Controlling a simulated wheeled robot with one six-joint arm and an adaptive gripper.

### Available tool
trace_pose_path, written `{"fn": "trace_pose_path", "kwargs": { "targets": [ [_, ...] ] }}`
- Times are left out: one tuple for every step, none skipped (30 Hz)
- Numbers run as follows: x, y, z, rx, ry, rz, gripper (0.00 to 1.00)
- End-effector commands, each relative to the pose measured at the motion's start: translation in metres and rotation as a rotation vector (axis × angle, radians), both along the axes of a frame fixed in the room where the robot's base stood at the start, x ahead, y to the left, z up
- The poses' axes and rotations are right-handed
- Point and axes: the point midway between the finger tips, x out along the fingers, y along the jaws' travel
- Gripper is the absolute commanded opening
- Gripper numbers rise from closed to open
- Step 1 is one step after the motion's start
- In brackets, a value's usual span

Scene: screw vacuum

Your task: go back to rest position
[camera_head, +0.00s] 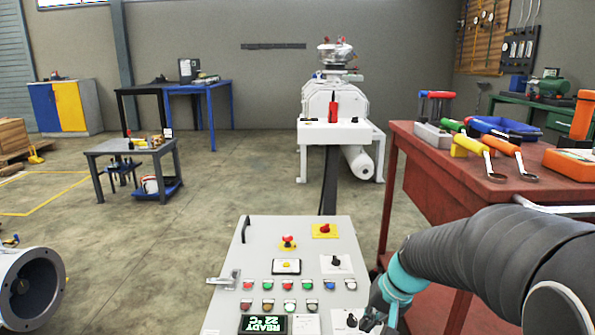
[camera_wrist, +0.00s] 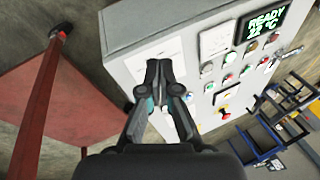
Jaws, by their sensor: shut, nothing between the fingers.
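My arm reaches in from the right in the head view, and my gripper (camera_head: 368,318) is at the lower right corner of the control panel (camera_head: 262,262), partly cut off by the bottom edge. In the wrist view my gripper (camera_wrist: 159,72) is shut and empty, its fingertips together in front of the white control cabinet (camera_wrist: 125,25). The panel carries several coloured buttons, a black knob (camera_head: 336,261), a red emergency button (camera_head: 288,241) and a display (camera_head: 263,324) reading READY 22 °C. I cannot tell whether the fingertips touch the panel.
A red workbench (camera_head: 430,185) with tools stands close on the right, beside my arm. A white machine (camera_head: 335,135) stands behind the panel. A grey table (camera_head: 130,150) and a blue table (camera_head: 205,88) are at the left. The floor left of the panel is mostly clear.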

Motion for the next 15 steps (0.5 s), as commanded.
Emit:
{"fn": "trace_pose_path", "kwargs": {
  "targets": [
    [-0.019, 0.0, 0.012, -0.031, 0.0, 0.012, 0.0],
    [-0.029, 0.0, 0.016, -0.049, 0.003, 0.017, 0.0],
    [-0.041, -0.002, 0.022, -0.074, 0.002, 0.025, 0.0],
    [-0.051, -0.003, 0.026, -0.092, 0.002, 0.029, 0.0],
    [-0.06, -0.004, 0.03, -0.111, 0.0, 0.035, 0.0],
    [-0.072, -0.005, 0.035, -0.134, -0.003, 0.043, 0.0],
    [-0.081, -0.006, 0.039, -0.152, -0.007, 0.048, 0.0],
    [-0.089, -0.007, 0.042, -0.171, -0.012, 0.055, 0.0],
    [-0.1, -0.009, 0.048, -0.195, -0.021, 0.062, 0.0],
    [-0.108, -0.01, 0.051, -0.211, -0.028, 0.067, 0.0],
    [-0.115, -0.011, 0.055, -0.228, -0.036, 0.074, 0.0],
    [-0.125, -0.012, 0.06, -0.25, -0.049, 0.084, 0.0],
    [-0.132, -0.013, 0.063, -0.267, -0.059, 0.091, 0.0],
    [-0.139, -0.014, 0.067, -0.282, -0.072, 0.099, 0.0],
    [-0.147, -0.015, 0.072, -0.302, -0.089, 0.111, 0.0]
  ]
}}
